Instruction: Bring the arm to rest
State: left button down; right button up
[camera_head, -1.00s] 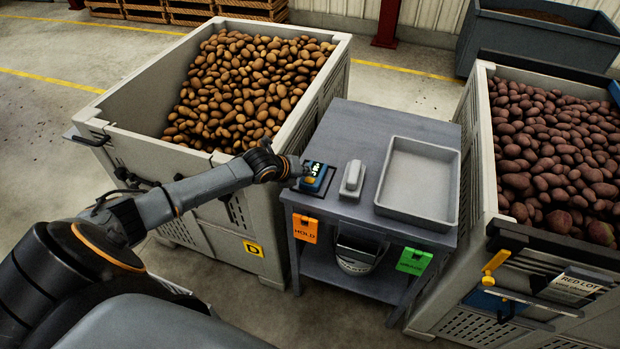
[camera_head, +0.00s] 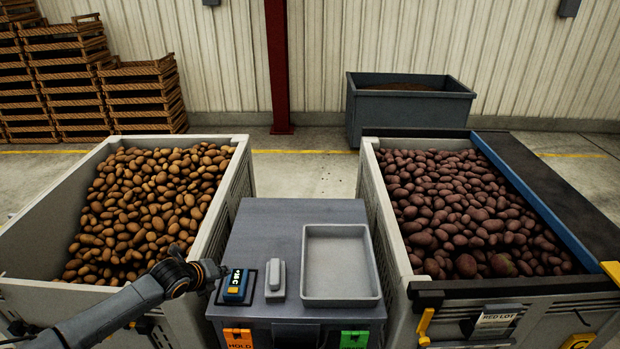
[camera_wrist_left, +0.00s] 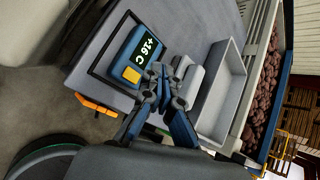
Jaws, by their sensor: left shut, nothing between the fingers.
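My left gripper (camera_head: 222,269) is at the left edge of the grey table, close beside a blue handheld meter (camera_head: 237,285). In the left wrist view the gripper (camera_wrist_left: 170,88) has its fingers together with nothing between them. The meter (camera_wrist_left: 143,55) lies there just past the fingertips and its display reads about +16 C. Whether the fingertips touch the meter I cannot tell. My left arm (camera_head: 110,310) reaches in from the lower left across the front of the left bin. My right gripper is not in view.
The grey table (camera_head: 290,217) also holds a small light grey block (camera_head: 276,278) and an empty grey tray (camera_head: 341,299). A bin of brown potatoes (camera_head: 236,170) stands left and a bin of red potatoes (camera_head: 371,180) right. Orange (camera_head: 238,338) and green (camera_head: 354,339) tags hang at the front.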

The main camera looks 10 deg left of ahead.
pick_arm(q)
jog(key=s+d+f+n+g+h, duration=0.3)
jog(key=s+d+n, duration=0.6)
jog(key=s+d, duration=0.8)
jog(key=s+d+r+n+g+y, duration=0.1)
jog(key=s+r+n+g+y, duration=0.25)
jog(key=s+n, duration=1.3)
notch_tip(320, 180, down, 29)
jog(key=s+b, duration=0.1)
jog(key=b, duration=0.3)
jog(key=s+a+f+g+b, duration=0.1)
jog(key=s+a+f+b, duration=0.2)
jog(key=s+f, duration=1.4)
notch_tip(320, 180, down, 3)
jog(key=shift+f+g, duration=0.1)
jog(key=shift+g, duration=0.25)
